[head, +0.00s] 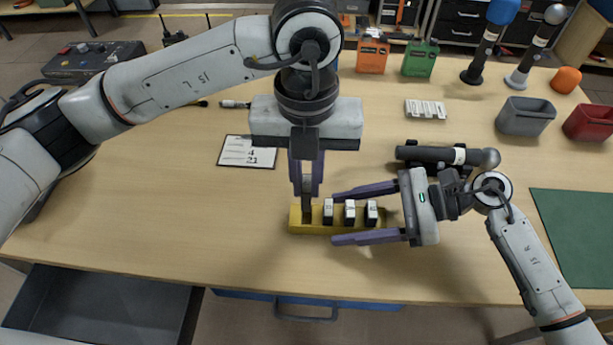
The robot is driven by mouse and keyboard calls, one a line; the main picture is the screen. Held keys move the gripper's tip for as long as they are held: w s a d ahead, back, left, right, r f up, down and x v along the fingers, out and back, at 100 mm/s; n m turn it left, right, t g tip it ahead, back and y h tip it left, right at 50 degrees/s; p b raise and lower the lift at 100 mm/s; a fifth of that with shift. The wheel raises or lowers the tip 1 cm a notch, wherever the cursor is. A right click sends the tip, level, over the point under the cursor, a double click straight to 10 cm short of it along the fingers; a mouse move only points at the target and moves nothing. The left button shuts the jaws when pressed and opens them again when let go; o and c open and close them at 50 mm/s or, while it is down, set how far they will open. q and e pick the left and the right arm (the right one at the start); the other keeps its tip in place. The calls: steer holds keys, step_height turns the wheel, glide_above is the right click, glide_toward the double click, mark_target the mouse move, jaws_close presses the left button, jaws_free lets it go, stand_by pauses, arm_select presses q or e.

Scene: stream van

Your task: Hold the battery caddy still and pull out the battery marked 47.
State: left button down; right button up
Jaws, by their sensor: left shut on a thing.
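The yellow battery caddy (298,229) lies on the table near its front edge. Three batteries with white labelled tops, a left one (328,212), a middle one (349,213) and a right one (372,213), stand in it; their marks are too small to read. My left gripper (306,192) points down over the caddy's left end. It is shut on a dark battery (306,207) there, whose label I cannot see. My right gripper (345,217) comes from the right. Its fingers are apart, one behind and one in front of the caddy's right part; contact is not clear.
A dark cylinder (425,154) on a stand lies close behind my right gripper. A card with numbers (247,151) and a white labelled block (426,109) lie farther back. A green mat (580,235) is at right. The table left of the caddy is clear.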

steer(key=shift+d, duration=0.1)
steer(key=v, duration=1.2)
steer(key=shift+s+f, duration=0.1)
